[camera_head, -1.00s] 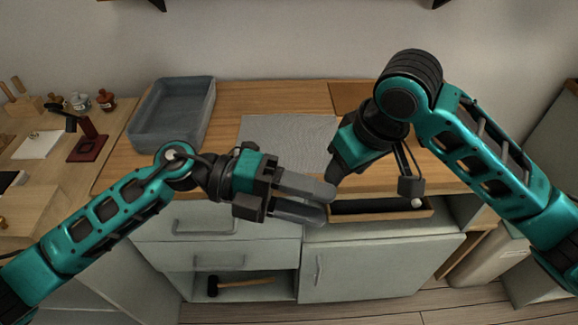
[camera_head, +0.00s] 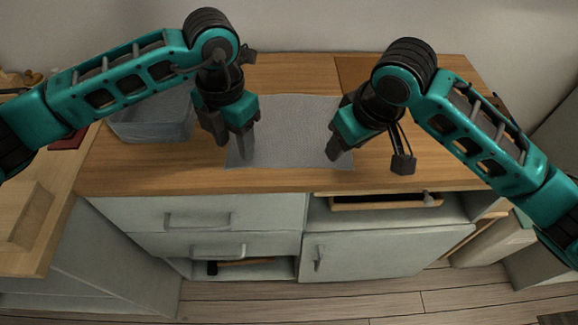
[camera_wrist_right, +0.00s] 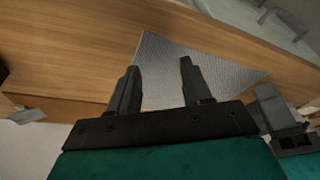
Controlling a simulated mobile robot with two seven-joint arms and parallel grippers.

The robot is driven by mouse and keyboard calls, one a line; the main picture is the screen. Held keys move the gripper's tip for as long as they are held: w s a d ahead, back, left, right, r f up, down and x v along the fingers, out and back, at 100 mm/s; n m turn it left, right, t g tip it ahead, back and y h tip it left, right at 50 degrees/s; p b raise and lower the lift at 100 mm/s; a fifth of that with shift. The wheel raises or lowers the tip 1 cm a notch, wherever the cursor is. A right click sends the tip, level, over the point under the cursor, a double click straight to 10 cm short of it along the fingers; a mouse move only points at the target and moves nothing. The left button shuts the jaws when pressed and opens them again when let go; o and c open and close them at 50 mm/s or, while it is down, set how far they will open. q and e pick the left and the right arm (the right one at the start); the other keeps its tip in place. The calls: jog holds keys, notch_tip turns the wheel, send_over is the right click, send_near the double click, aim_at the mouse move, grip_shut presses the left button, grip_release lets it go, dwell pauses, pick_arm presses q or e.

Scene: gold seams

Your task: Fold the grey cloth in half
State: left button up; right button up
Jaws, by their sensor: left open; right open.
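The grey cloth (camera_head: 290,135) lies flat and unfolded on the wooden worktop in the head view. It also shows in the right wrist view (camera_wrist_right: 205,62). My left gripper (camera_head: 240,155) points down over the cloth's left edge; whether it touches the cloth I cannot tell. It is open, though its fingers overlap in the head view. My right gripper (camera_head: 338,155) points down by the cloth's right edge. In the right wrist view its fingers (camera_wrist_right: 155,82) are apart, with cloth surface visible between and beyond them. Each gripper hides part of a cloth edge.
A grey bin (camera_head: 155,120) stands on the worktop (camera_head: 190,175) at the left, partly behind my left arm. A brown board (camera_head: 360,70) lies at the back right. Drawers and a cupboard (camera_head: 370,260) are below the front edge. The worktop's front strip is clear.

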aim_at(238, 162)
pick_arm(q)
jog(key=shift+f, duration=1.65)
pick_arm(e)
jog(key=shift+f, duration=1.6)
pick_arm(q)
jog(key=shift+f, duration=0.15)
pick_arm(e)
jog(key=shift+f, duration=0.15)
pick_arm(q)
grip_shut()
pick_arm(e)
grip_shut()
